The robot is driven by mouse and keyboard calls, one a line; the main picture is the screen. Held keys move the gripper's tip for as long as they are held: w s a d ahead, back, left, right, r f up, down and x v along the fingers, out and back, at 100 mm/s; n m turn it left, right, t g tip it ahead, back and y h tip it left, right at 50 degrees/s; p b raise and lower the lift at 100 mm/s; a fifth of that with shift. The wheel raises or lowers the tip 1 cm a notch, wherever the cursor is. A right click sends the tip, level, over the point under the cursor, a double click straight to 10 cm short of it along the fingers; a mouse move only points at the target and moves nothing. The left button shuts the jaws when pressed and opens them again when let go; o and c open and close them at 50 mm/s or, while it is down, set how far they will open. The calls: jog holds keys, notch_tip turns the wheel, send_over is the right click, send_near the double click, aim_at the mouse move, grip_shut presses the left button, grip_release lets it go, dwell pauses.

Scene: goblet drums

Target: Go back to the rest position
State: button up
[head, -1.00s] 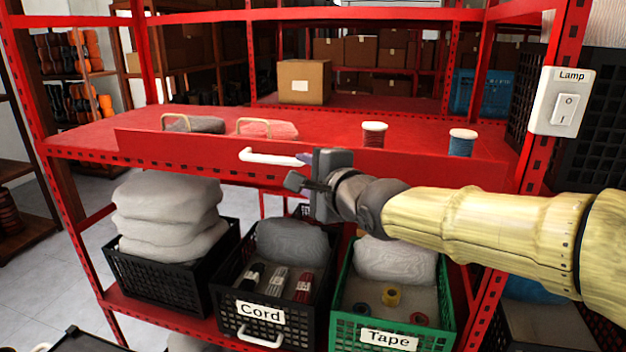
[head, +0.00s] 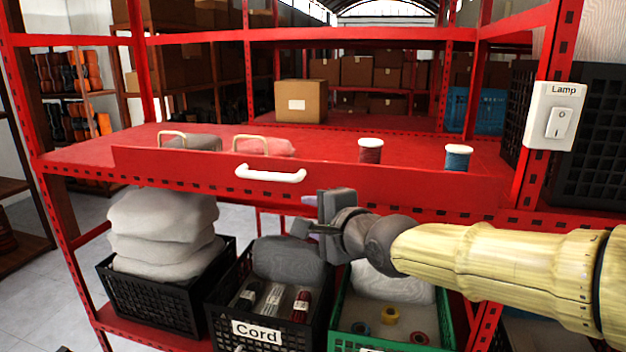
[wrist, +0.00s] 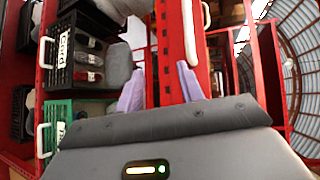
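My gripper (head: 306,214) is in front of the red shelf, below and to the right of the white drawer handle (head: 270,174). It is apart from the handle and holds nothing. In the wrist view my gripper (wrist: 160,88) shows two pale purple fingers spread apart, with nothing between them. My arm comes in from the right edge in the head view.
The red drawer front (head: 200,165) spans the shelf. Below stand the Cord crate (head: 222,322), a green crate (head: 444,310) and a black crate (head: 150,300) with grey sacks (head: 165,225). Two spools, a red one (head: 370,152) and a blue one (head: 457,159), stand behind the drawer front. A Lamp switch (head: 555,115) is at right.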

jog(key=s+d+f+n+g+h+b, duration=0.1)
jog(key=d+f+n+g+h+b, duration=0.15)
jog(key=f, duration=1.15)
jog(key=s+d+f+n+g+h+b, duration=0.2)
jog(key=d+f+n+g+b, duration=0.1)
jog(key=f, duration=1)
jog(key=s+d+f+n+g+h+b, duration=0.1)
jog(key=s+d+f+n+g+b, duration=0.1)
jog(key=s+f, duration=0.5)
jog(key=s+d+f+n+g+h+b, duration=0.2)
jog(key=s+d+f+n+b, duration=0.3)
jog(key=d+f, duration=0.3)
notch_tip(320, 180, down, 2)
jog(key=shift+s+f+g+b, duration=0.15)
jog(key=shift+s+g+b, duration=0.2)
jog(key=shift+s+b, duration=0.45)
